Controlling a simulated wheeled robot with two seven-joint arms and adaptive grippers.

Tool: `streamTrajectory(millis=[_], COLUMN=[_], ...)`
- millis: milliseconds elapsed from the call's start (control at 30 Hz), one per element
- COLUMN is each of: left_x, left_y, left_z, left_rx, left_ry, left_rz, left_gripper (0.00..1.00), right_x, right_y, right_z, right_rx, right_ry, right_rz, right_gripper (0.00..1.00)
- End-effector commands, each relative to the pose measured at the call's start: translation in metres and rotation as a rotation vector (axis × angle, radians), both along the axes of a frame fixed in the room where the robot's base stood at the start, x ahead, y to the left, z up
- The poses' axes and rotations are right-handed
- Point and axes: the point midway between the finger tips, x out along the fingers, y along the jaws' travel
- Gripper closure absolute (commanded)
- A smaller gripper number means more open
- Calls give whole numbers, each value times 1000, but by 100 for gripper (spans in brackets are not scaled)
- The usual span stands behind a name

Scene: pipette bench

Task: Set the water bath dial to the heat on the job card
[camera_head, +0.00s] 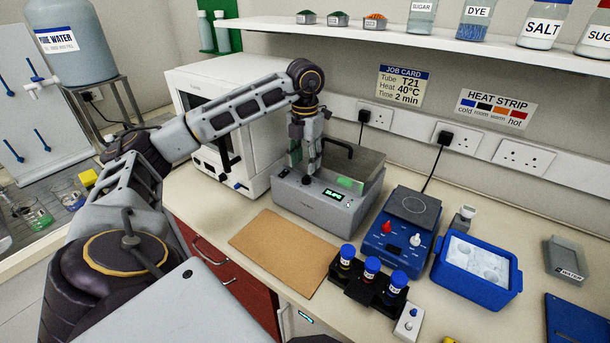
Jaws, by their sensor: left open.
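The water bath (300,205) is a grey box on the bench, with a small green-lit display (335,195) on its front. The reading is too small to make out. The job card (402,87) on the wall reads Tube T21, Heat 40°C, Time 2 min. My left gripper (308,172) is open and points down at the left part of the bath's front, left of the display. The dial is not clearly seen; the fingers are over that area. I cannot tell whether they touch it. My right gripper is not in view.
A white oven-like machine (185,110) stands behind my left arm. A brown mat (283,250) lies in front of the bath. Right of it are a blue device (397,235), a black rack (365,290) of blue-capped tubes and a blue ice tub (475,285). A shelf (420,38) hangs above.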

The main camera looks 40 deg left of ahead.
Motion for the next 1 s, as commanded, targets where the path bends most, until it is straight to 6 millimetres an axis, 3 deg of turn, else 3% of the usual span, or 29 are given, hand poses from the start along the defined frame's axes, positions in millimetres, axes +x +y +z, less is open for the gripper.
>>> streamTrajectory(millis=[400,833,1000], left_x=[0,0,0], left_y=[0,0,0], left_z=[-46,-52,-52], left_rx=[0,0,0], left_ry=[2,0,0], left_rz=[0,0,0], left_gripper=[56,56,77], right_x=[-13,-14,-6], right_y=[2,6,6], right_z=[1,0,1], right_rx=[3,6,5], right_ry=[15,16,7], right_rz=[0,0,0], right_gripper=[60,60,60])
